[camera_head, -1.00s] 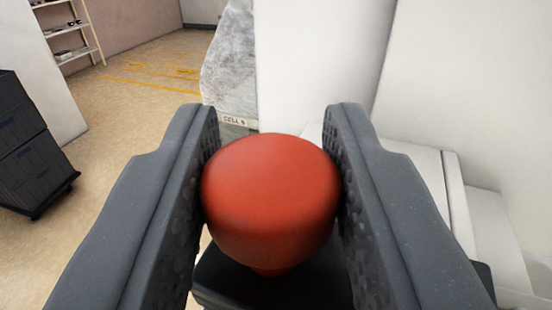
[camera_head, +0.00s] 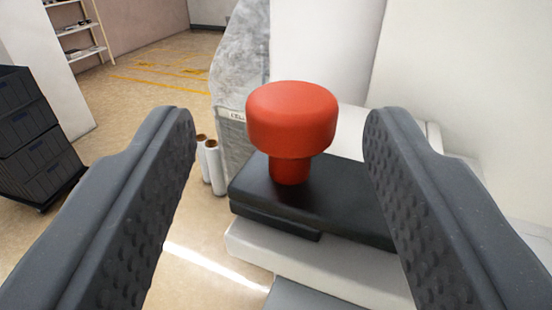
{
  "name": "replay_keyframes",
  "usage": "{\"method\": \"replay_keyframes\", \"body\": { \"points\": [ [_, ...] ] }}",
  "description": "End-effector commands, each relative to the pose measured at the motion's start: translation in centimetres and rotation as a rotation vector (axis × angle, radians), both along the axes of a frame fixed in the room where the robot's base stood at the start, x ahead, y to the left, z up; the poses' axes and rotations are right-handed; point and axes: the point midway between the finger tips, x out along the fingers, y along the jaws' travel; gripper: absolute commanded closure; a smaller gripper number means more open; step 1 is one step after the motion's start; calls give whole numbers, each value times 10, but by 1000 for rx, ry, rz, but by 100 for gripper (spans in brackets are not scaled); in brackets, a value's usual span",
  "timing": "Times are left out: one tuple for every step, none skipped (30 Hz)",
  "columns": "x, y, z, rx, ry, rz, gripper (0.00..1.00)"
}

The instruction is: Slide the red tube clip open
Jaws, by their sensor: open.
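The red knob (camera_head: 292,117) of the clip stands upright in the middle of the view, with a wide round head on a narrower red stem. The stem rises from a flat black plate (camera_head: 330,202), which sits on a white block. My gripper (camera_head: 280,125) is open and empty. One finger is on the left and one on the right, both well apart from the knob, which stands beyond and between them. I cannot see any tube in the clip.
White machine panels (camera_head: 462,75) rise behind and to the right. A dark drawer cart (camera_head: 35,140) stands on the floor at the left. White rolls (camera_head: 211,165) stand behind the left finger. A shelf (camera_head: 75,28) is far back left.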

Motion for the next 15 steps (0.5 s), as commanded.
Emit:
{"method": "replay_keyframes", "body": {
  "points": [
    [-7,0,-1,-1,2,-1,49],
    [-10,-1,-2,0,5,-1,49],
    [-14,-1,-3,0,6,-2,49],
    [-18,-1,-3,0,5,-2,49],
    [-22,-1,-1,0,3,-2,49],
    [-27,0,0,-1,1,-1,49],
    [-31,0,0,0,0,-1,49],
    [-34,0,0,0,1,-1,49],
    [-39,0,-2,0,3,-1,49],
    [-42,-1,-3,0,3,-1,49],
    [-46,0,-2,0,3,-1,49],
    [-51,0,-1,0,1,-1,49],
    [-55,0,0,-1,1,-1,49],
    [-59,0,0,0,1,-1,49],
    [-64,0,-1,0,3,-1,49]
  ]
}}
